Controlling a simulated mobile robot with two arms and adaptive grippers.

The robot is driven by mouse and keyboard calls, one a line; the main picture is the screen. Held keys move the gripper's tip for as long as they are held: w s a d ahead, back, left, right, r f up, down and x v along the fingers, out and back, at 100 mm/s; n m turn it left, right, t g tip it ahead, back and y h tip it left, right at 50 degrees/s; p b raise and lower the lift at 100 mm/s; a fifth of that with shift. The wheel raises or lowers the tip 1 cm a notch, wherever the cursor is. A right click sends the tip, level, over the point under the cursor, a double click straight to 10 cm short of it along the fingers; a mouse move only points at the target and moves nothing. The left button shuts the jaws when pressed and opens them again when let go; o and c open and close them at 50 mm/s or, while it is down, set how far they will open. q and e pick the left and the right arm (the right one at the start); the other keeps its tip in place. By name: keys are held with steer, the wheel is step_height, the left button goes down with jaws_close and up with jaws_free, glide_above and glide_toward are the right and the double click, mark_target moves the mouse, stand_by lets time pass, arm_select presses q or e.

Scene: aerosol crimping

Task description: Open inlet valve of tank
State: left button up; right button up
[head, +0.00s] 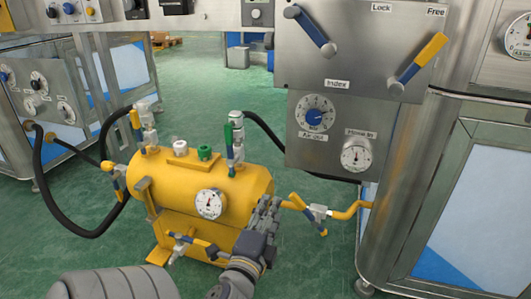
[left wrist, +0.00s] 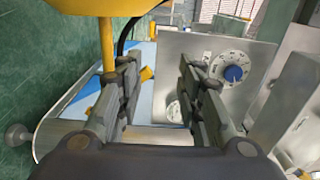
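The yellow tank (head: 203,180) lies on its side on a frame, with a round gauge on its front. A valve with a yellow and blue handle (head: 300,205) sits on the pipe at its right end. Other handled valves are at its left end (head: 116,180), on top (head: 232,145) and low in front (head: 192,240); no label marks the inlet. My left gripper (head: 266,215) is in front of the tank's right end, left of the right-end valve. In the left wrist view (left wrist: 160,95) its fingers are apart, with nothing held between them. My right gripper is not in view.
A steel panel (head: 362,45) with two levers hangs above and right of the tank, over an air-out dial (head: 315,115). A steel cabinet (head: 480,190) stands at the right. Black hoses (head: 75,232) run to the left machine. Green floor is open behind the tank.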

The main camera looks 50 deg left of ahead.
arm_select(q)
steer(key=v, duration=0.2)
steer(key=shift+s+d+p, duration=0.2)
steer(key=shift+s+p, duration=0.05)
steer(key=shift+p, duration=0.05)
